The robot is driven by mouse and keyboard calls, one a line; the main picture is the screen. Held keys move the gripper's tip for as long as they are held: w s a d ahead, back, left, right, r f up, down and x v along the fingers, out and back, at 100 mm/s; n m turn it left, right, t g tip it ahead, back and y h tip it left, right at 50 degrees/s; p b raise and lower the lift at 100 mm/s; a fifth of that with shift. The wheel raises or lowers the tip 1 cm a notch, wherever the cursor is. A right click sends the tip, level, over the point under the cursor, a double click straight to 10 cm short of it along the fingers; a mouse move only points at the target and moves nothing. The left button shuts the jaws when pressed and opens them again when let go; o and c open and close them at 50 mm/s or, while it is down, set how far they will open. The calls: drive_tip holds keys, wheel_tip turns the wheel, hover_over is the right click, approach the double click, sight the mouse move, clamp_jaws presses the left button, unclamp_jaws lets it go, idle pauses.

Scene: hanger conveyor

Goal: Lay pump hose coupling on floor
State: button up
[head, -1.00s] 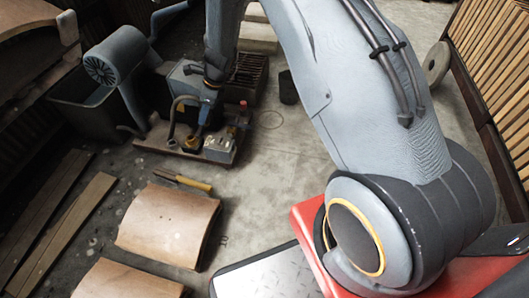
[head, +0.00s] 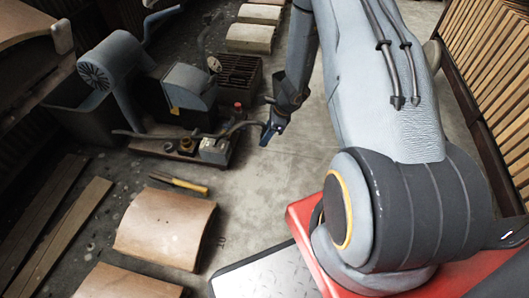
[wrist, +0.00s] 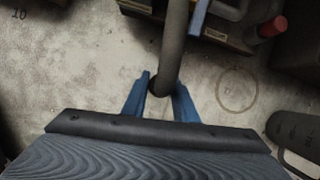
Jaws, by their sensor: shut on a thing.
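The dark pump hose (head: 235,128) runs from the pump unit (head: 180,150) out to the right. My gripper (head: 270,132) is shut on the hose's end, where the coupling is; the coupling itself is mostly hidden by the fingers. In the wrist view my blue fingers (wrist: 160,98) stand either side of the grey hose (wrist: 174,45), which runs up out of the frame. The gripper is beside the pump base, over bare concrete floor (head: 290,180). I cannot tell exactly how high the hose end is above the floor.
A yellow-handled tool (head: 178,184) and a curved wooden panel (head: 163,228) lie left of the clear floor. Another curved panel (head: 125,283) lies nearer. The red-capped part (wrist: 272,27) of the pump unit is close on the right. Slatted wooden racks (head: 495,75) line the right side.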

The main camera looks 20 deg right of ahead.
wheel_tip(320, 180, down, 8)
drive_tip(key=b, duration=0.3)
drive_tip(key=shift+r, duration=0.2)
drive_tip(key=shift+f, duration=0.1)
drive_tip(key=o, duration=1)
